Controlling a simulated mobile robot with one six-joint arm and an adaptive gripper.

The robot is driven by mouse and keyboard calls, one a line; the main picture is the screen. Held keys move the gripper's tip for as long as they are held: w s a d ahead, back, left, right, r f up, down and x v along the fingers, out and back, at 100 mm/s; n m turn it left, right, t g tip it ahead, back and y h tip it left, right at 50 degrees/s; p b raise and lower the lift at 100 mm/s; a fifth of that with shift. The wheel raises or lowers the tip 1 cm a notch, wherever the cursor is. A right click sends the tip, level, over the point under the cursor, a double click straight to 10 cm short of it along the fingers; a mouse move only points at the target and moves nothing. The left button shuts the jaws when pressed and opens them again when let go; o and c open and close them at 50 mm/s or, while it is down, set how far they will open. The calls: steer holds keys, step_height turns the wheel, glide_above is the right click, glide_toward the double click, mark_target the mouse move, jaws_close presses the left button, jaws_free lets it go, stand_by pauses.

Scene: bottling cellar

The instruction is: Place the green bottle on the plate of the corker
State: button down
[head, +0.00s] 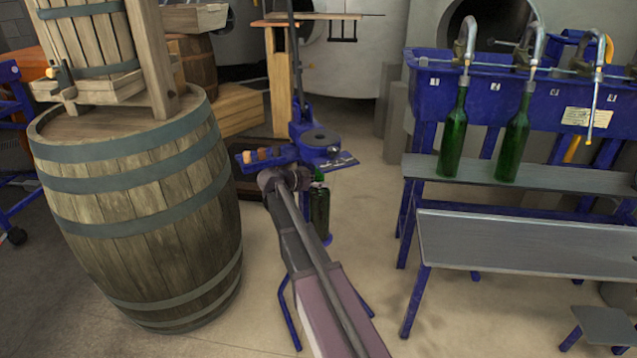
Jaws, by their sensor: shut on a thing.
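A dark green bottle (319,208) stands upright at the blue corker (321,140), below its head. The foot of the bottle is at a small blue plate (328,239) low on the corker; I cannot tell whether it rests on the plate or hangs just above it. My gripper (305,181) is shut on the bottle, reaching it from the left. My own arm hides the fingertips and part of the bottle's left side.
A large barrel (140,215) stands close on the left. Corks lie in a blue tray (240,160) on the corker. On the right, two green bottles (452,135) stand under a blue filler (487,105), behind a grey bench (525,245). Floor between corker and bench is clear.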

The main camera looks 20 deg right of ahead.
stand_by(0.3)
steer(key=shift+c, duration=1.6)
jaws_free()
steer(key=p+v, duration=0.4)
steer(key=v, duration=0.8)
steer(key=shift+d, duration=0.1)
